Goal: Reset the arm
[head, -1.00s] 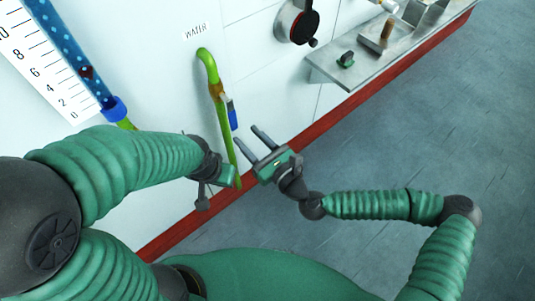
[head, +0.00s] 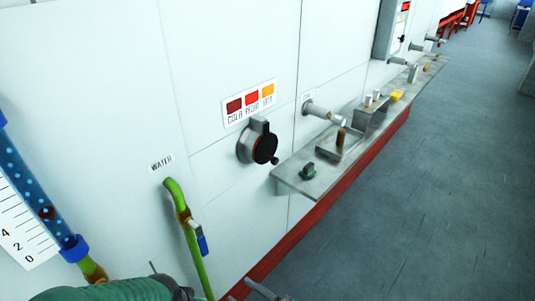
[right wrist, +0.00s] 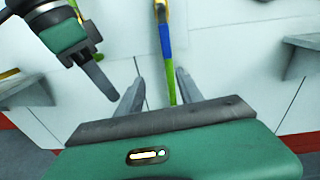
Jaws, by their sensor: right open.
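My right gripper (head: 262,290) shows only as grey fingers at the bottom edge of the head view. In the right wrist view its two fingers (right wrist: 157,97) stand apart with nothing held. The green water hose and its blue valve handle (right wrist: 166,42) appear between and beyond them; whether they touch cannot be told. My left arm's green sleeve (head: 125,290) fills the bottom left of the head view. My left gripper (right wrist: 97,72) shows at the upper left of the right wrist view, with one grey finger visible; its opening cannot be told.
A green hose (head: 186,215) with a blue handle (head: 202,244) hangs on the white wall. A black round dial (head: 264,148) is right of it. A metal shelf (head: 300,180) above a red strip carries small fittings. The grey floor (head: 420,200) at right is clear.

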